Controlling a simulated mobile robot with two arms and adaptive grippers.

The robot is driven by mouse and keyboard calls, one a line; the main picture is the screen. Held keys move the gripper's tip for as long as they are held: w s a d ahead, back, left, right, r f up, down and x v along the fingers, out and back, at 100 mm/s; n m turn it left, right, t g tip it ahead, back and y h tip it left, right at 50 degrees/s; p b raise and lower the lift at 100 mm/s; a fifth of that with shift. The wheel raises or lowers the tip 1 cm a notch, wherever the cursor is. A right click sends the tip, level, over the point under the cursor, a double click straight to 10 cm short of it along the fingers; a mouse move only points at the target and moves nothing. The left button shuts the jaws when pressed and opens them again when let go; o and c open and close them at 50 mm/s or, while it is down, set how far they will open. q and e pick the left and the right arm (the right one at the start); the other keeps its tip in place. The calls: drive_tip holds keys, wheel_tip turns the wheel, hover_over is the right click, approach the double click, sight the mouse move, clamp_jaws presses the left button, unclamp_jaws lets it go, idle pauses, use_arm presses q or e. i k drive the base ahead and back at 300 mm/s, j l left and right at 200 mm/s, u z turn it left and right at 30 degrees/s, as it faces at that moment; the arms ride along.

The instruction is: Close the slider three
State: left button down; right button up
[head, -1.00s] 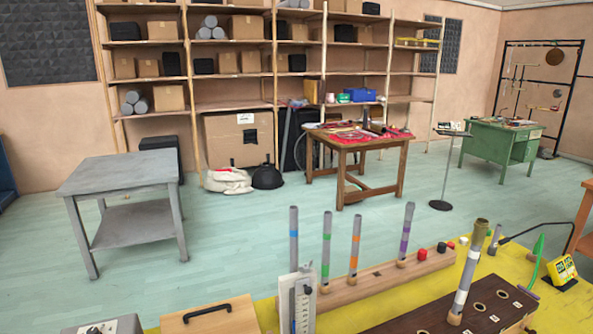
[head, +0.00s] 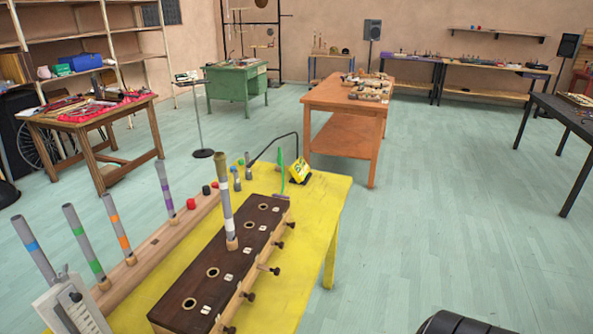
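The dark wooden box (head: 180,310) with a row of holes lies on the yellow table. A grey tube (head: 228,215) with white bands and an olive top stands upright in its middle hole. Dark slider knobs stick out along the box's right side. The middle knob (head: 274,271), beside the tube's hole, seems to stick out farther than the knobs (head: 291,224) and (head: 249,296) near it. The small labels by the holes are too small to read.
The yellow table (head: 318,210) has a free strip right of the box. On its left, a light wooden bar (head: 150,246) holds several banded tubes. A white slider device (head: 75,308) stands front left. An orange table (head: 335,118) is behind; open floor lies to the right.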

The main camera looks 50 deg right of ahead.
sight(277, 271)
drive_tip(key=k+l+z, duration=0.1)
drive_tip(key=l+z, duration=0.3)
drive_tip(key=k+l+z, duration=0.1)
drive_tip(key=l+z, duration=0.15)
drive_tip(key=z, duration=0.2)
drive_tip(key=l+z, duration=0.4)
